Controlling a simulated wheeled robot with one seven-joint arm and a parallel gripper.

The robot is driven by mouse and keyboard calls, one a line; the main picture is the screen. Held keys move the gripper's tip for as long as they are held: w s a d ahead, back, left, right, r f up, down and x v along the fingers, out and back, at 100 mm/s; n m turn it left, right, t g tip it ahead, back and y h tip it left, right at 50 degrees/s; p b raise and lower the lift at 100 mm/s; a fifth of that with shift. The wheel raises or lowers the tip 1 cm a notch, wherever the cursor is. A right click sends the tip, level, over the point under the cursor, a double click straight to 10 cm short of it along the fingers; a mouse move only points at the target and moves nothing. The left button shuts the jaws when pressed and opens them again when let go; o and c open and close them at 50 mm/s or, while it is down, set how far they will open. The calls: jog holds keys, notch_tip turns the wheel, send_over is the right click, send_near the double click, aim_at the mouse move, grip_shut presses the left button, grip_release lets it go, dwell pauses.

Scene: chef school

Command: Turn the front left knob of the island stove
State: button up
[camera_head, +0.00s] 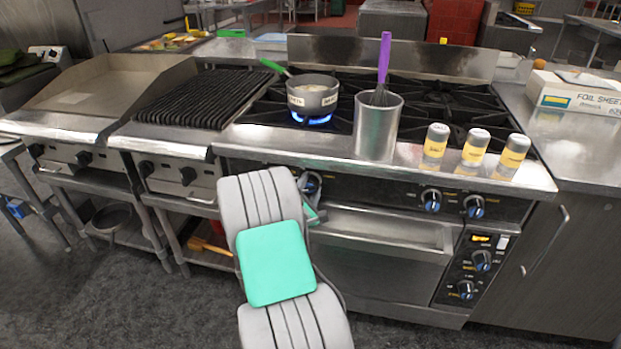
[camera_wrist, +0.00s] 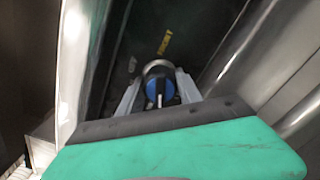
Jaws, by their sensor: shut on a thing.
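The stove's leftmost front knob (camera_head: 312,180) is round with a blue face, and is partly hidden behind my arm in the head view. In the wrist view the knob (camera_wrist: 159,86) sits between the two grey fingers of my gripper (camera_wrist: 160,84). The fingers are closed on its sides. In the head view my gripper (camera_head: 315,198) is mostly hidden by my arm and reaches the panel at this knob.
Two more blue-faced knobs (camera_head: 431,200) are on the panel to the right. A metal canister (camera_head: 377,130) holding a purple-handled whisk (camera_head: 384,58) and three shakers (camera_head: 475,147) stand on the front ledge. The oven handle (camera_head: 380,225) runs below the knobs. A grill (camera_head: 195,98) is at left.

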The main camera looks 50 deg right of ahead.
aim_at(308, 190)
jog(key=n+p, duration=0.4)
jog(key=shift+r+n, duration=0.2)
jog(key=shift+n, duration=0.1)
jog(key=n+p, duration=0.3)
jog(key=n, duration=0.1)
jog(key=shift+f, duration=0.1)
jog(key=shift+w+n, duration=0.1)
jog(key=shift+n, duration=0.2)
jog(key=o, duration=1.4)
jog(key=shift+c, duration=0.2)
jog(key=b+v, duration=0.1)
jog(key=v, duration=0.6)
jog(key=shift+a+f+b, duration=0.15)
jog(key=shift+a+b, duration=0.1)
jog(key=shift+b, duration=0.15)
jog(key=shift+a, duration=0.15)
